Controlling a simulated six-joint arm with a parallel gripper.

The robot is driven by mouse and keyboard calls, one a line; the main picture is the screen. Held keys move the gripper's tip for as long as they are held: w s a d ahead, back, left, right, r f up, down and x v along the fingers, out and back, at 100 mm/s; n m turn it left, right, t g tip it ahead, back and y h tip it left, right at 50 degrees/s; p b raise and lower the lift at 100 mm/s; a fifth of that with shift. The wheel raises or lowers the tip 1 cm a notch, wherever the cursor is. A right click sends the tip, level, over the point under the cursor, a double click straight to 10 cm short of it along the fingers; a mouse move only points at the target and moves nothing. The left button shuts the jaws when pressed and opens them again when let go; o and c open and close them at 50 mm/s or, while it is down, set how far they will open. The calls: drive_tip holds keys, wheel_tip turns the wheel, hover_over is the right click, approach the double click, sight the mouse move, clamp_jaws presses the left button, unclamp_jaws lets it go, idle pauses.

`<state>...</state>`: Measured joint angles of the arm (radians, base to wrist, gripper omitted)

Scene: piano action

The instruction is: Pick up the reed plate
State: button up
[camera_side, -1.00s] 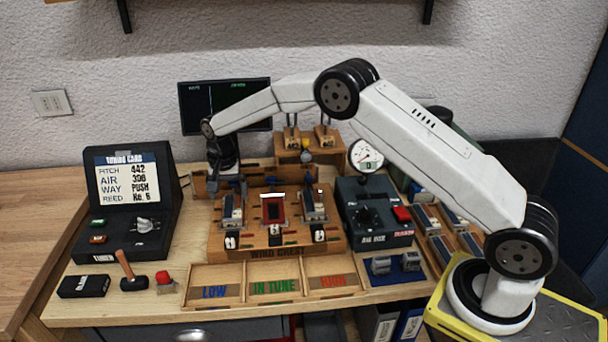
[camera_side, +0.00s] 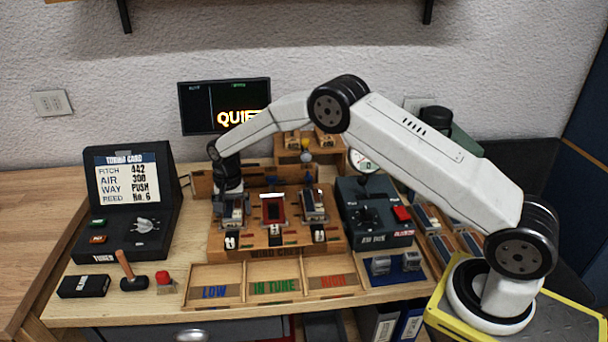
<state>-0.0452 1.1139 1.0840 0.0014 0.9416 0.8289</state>
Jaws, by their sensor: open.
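A wooden wind chest (camera_side: 285,240) stands in the middle of the bench. It has three stations, with a small grey metal reed plate (camera_side: 233,214) at the left one and a similar plate (camera_side: 314,206) at the right one. The middle station shows a dark red slot (camera_side: 273,209). My gripper (camera_side: 230,197) points down at the left plate, with its fingers open and low over the plate's back end. The fingers partly hide the plate, and I cannot tell whether they touch it.
An air box (camera_side: 375,213) with a gauge stands right of the chest, and a tuner (camera_side: 137,240) stands left. A wooden tray (camera_side: 241,303) labelled LOW, IN TUNE and HIGH lies in front. Several more plates (camera_side: 471,243) lie at right. A monitor (camera_side: 196,104) stands behind.

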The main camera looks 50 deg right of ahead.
sight(232, 208)
idle(0.3)
drive_tip(key=c, duration=1.3)
drive_tip(key=shift+o, duration=0.2)
drive_tip(key=shift+r, duration=0.15)
drive_tip(key=shift+r, duration=1.35)
drive_tip(key=s+r, duration=1)
drive_tip(key=s, duration=0.4)
drive_tip(key=shift+d, duration=0.25)
